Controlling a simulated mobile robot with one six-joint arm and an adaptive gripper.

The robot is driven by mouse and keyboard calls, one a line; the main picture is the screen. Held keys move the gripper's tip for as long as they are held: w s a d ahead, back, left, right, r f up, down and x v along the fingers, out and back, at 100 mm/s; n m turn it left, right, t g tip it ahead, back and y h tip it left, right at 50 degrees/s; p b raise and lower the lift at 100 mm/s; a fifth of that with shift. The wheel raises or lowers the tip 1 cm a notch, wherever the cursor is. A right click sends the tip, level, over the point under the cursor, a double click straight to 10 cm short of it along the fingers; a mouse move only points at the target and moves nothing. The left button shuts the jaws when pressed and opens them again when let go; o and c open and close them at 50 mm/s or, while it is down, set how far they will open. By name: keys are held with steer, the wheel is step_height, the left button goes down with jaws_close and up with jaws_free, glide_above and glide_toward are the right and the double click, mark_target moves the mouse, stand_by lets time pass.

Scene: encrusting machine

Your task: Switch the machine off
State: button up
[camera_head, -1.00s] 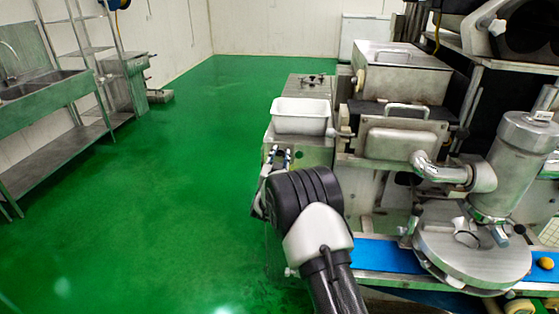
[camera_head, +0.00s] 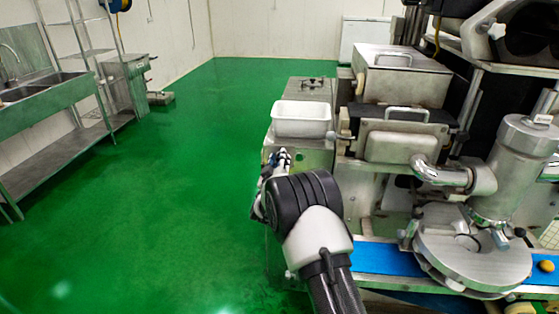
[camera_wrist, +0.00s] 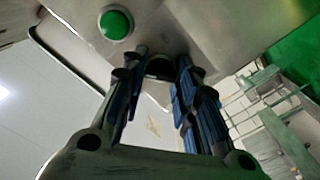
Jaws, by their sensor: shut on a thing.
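The encrusting machine (camera_head: 405,145) stands at the right in the head view. Its near steel side panel (camera_wrist: 205,30) fills the top of the wrist view. A round green button (camera_wrist: 115,24) sits on that panel, left of my fingers. A dark round knob (camera_wrist: 160,68) lies between the fingertips. My gripper (camera_wrist: 158,78) is shut on this knob, with the blue-padded fingers on either side of it. In the head view my gripper (camera_head: 277,158) is at the machine's left end, below the white tub. The knob is hidden there, and its setting cannot be read.
A white tub (camera_head: 302,118) sits on the machine's left end, just above my gripper. A blue belt (camera_head: 385,257) runs along the front, with a yellow-orange ball (camera_head: 546,266) at the right. Open green floor (camera_head: 150,215) lies to the left, before a steel sink (camera_head: 45,92).

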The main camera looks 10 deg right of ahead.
steer(key=shift+n, duration=0.7)
steer(key=o, duration=1.1)
steer(key=shift+c, duration=0.2)
steer(key=v, duration=1.2)
steer(key=shift+r, duration=0.1)
